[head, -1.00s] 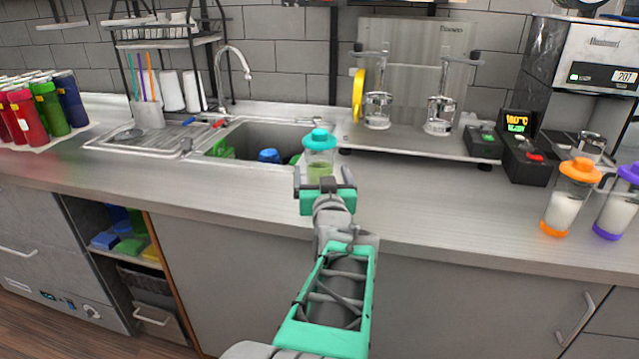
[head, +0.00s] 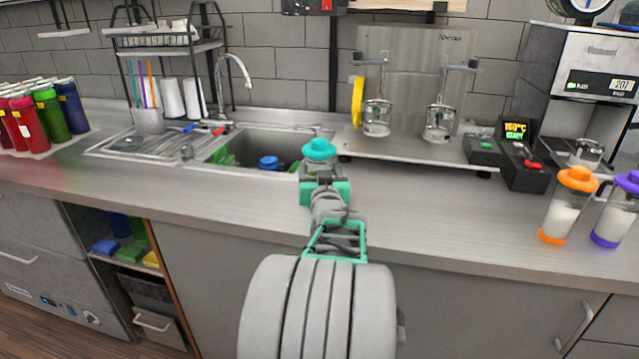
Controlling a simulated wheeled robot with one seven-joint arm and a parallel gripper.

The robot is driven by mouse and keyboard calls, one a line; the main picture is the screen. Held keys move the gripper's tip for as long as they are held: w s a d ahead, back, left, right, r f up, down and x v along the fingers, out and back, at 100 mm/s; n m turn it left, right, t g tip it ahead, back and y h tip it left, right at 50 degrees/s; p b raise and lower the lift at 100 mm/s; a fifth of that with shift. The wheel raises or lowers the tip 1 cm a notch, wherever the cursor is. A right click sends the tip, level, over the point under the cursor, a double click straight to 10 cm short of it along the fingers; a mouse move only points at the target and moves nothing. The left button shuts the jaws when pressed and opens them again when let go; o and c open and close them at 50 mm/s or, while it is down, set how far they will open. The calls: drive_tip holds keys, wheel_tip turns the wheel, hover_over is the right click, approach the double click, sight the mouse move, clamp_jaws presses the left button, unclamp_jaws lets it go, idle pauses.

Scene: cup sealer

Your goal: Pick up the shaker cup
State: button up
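A shaker cup with a teal lid (head: 319,149) stands upright at the counter's middle, just in front of the sink's right end. My gripper (head: 322,172) is right at the cup, on its near side, and covers most of the cup's body. Only the lid and a little of the clear upper part show above it. The fingers are small and partly hidden, so I cannot tell if they are open around the cup or shut on it.
An orange-lidded cup (head: 570,205) and a purple-lidded cup (head: 615,212) stand at the right. Behind are the sink (head: 262,143) and a steel platform (head: 410,150) with two glass devices. Several coloured bottles (head: 52,117) stand at the far left. The front counter is clear.

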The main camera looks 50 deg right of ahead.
drive_tip(key=c, duration=1.4)
drive_tip(key=shift+r, duration=0.1)
clamp_jaws()
drive_tip(key=shift+r, duration=0.1)
